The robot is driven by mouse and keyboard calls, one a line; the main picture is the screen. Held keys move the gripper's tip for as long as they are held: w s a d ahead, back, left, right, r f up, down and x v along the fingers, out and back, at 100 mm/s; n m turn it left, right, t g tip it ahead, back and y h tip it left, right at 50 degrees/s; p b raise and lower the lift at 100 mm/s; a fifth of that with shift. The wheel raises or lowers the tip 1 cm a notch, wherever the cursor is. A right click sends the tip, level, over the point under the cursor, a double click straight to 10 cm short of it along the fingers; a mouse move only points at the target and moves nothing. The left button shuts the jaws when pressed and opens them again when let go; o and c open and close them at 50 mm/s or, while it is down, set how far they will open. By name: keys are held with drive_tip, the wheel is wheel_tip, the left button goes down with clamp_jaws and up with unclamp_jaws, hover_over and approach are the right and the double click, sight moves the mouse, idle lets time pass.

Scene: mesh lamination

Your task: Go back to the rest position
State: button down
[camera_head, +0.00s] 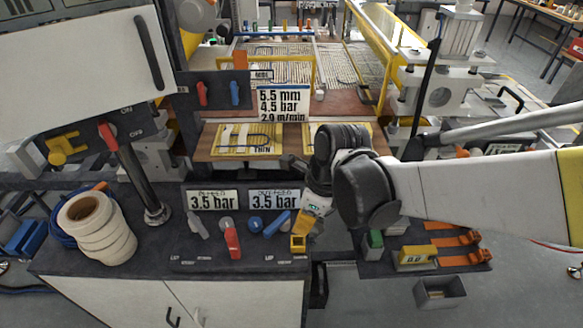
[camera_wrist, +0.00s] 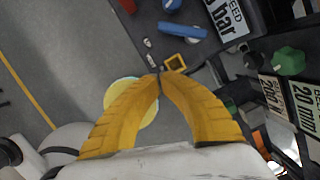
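My gripper (camera_head: 303,232) hangs at the end of my arm, in front of the right end of the control panel (camera_head: 217,254). Its two yellow fingers fill the middle of the wrist view, and their tips (camera_wrist: 161,74) meet with nothing seen between them. A yellow square piece on the panel edge (camera_head: 299,243) is just below the fingers in the head view. It also shows beyond the fingertips in the wrist view (camera_wrist: 176,61). Whether the fingers touch it, I cannot tell.
The panel carries a red lever (camera_head: 231,241), a blue lever (camera_head: 278,223) and pressure displays (camera_head: 274,199). White tape rolls (camera_head: 97,226) stand at left. A side shelf with a yellow box (camera_head: 416,257) and a grey bin (camera_head: 440,293) are at right. The machine bed lies behind.

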drive_tip(key=s+d+r+n+t+h+b, duration=0.1)
drive_tip(key=s+d+r+n+t, duration=0.2)
drive_tip(key=d+n, duration=0.4)
drive_tip(key=s+d+r+n+t+h+b, duration=0.1)
drive_tip(key=s+d+r+n+t, duration=0.2)
drive_tip(key=d+n, duration=0.4)
drive_tip(key=r+n, duration=0.1)
drive_tip(key=n, duration=0.7)
drive_tip(key=shift+d+r+h, duration=0.25)
drive_tip(key=shift+h, duration=0.05)
